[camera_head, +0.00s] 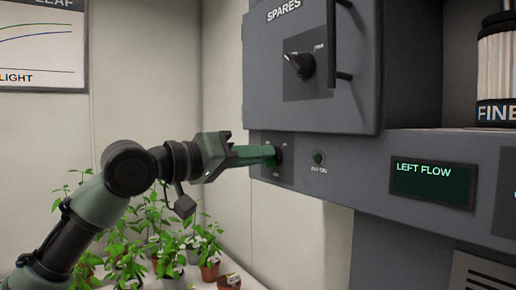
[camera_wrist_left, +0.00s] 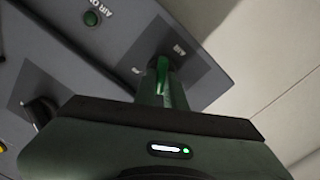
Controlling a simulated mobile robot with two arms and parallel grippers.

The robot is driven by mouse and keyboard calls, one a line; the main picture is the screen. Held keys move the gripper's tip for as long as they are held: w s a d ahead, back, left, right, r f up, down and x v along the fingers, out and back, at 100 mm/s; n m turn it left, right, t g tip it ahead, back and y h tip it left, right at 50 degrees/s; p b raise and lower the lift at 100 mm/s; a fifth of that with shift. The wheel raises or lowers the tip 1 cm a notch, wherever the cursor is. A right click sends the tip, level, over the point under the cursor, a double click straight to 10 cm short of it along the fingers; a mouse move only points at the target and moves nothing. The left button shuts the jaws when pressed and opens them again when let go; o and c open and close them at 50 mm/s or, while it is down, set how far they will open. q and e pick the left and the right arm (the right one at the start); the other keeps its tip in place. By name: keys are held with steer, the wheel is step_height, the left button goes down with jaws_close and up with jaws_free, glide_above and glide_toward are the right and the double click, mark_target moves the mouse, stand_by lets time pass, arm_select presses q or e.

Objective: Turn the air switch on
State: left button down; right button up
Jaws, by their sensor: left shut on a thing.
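The air switch (camera_head: 279,155) is a small dark knob on a dark square plate at the left end of the grey panel. My left gripper (camera_head: 268,155) reaches it from the left, with its green fingers shut on the knob. In the left wrist view the fingers (camera_wrist_left: 163,78) meet the plate marked AIR (camera_wrist_left: 195,72), and they hide most of the knob, so its pointing direction is unclear. A green AIR ON lamp (camera_head: 318,157) sits right of the switch, also in the left wrist view (camera_wrist_left: 91,18); it looks dull. My right gripper is out of view.
A SPARES cabinet door (camera_head: 270,85) with a black knob (camera_head: 299,65) and a bar handle (camera_head: 331,45) juts out just above. A LEFT FLOW display (camera_head: 432,185) is to the right. Several potted seedlings (camera_head: 150,245) stand below my left arm.

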arm_select(q)
steer(key=shift+s+d+m+p, duration=0.15)
steer(key=shift+m+p, duration=1.7)
steer(key=shift+m, duration=2)
steer(key=shift+s+d+m+p, duration=0.15)
steer(key=shift+m+p, duration=1.7)
steer(key=shift+m, duration=2)
steer(key=shift+a, duration=0.1)
steer(key=c, duration=1.5)
jaws_free()
